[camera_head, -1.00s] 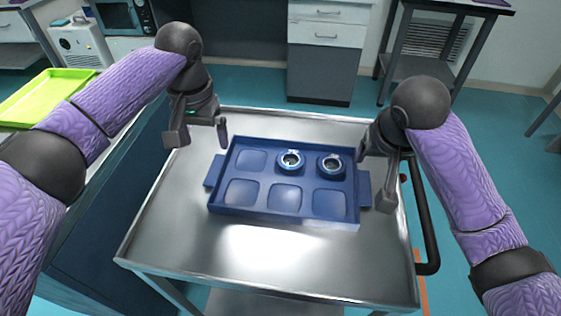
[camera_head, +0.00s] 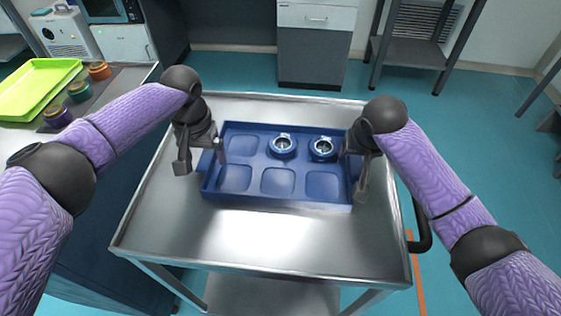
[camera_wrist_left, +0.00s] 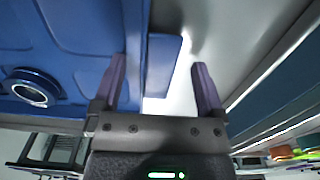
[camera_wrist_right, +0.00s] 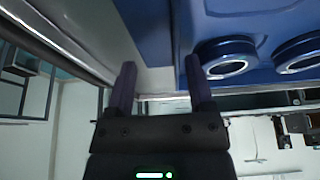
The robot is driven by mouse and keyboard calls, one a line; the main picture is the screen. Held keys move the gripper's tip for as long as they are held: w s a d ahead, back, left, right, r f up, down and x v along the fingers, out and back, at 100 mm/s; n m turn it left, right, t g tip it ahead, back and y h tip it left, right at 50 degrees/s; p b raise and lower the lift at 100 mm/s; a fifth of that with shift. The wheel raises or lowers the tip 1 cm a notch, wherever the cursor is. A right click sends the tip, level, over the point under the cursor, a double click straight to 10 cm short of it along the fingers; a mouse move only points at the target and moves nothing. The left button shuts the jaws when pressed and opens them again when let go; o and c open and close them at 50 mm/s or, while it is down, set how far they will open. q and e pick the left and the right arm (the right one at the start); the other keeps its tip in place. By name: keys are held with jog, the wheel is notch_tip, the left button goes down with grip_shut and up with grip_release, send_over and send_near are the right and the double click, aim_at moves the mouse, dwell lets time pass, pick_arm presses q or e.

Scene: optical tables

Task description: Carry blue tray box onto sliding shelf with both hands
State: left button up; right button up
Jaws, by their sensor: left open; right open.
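The blue tray box (camera_head: 290,192) lies flat on a metal trolley top (camera_head: 260,235). Two round blue-rimmed parts (camera_head: 283,146) (camera_head: 323,149) sit in its back-row compartments; the front compartments are empty. My left gripper (camera_head: 201,160) is open at the tray's left end. In the left wrist view, the left side handle (camera_wrist_left: 162,65) shows between its open fingers. My right gripper (camera_head: 353,172) is open at the right end. In the right wrist view, the right handle (camera_wrist_right: 143,30) is just beyond its fingertips. I cannot tell whether either gripper touches the tray. No sliding shelf is clearly identifiable.
A side counter on the left holds a lime-green tray (camera_head: 35,88) and several small jars (camera_head: 100,71). A black trolley handle (camera_head: 421,230) is at the right. A cabinet (camera_head: 316,45) and dark-framed table (camera_head: 400,55) stand behind.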

pick_arm(q)
jog(key=shift+f, duration=0.2)
pick_arm(e)
jog(key=shift+w+f, duration=0.1)
jog(key=shift+f, duration=0.1)
pick_arm(q)
jog(key=c, duration=1)
pick_arm(e)
grip_shut()
pick_arm(q)
grip_shut()
jog(key=shift+r, duration=0.1)
pick_arm(e)
jog(key=shift+r, duration=0.1)
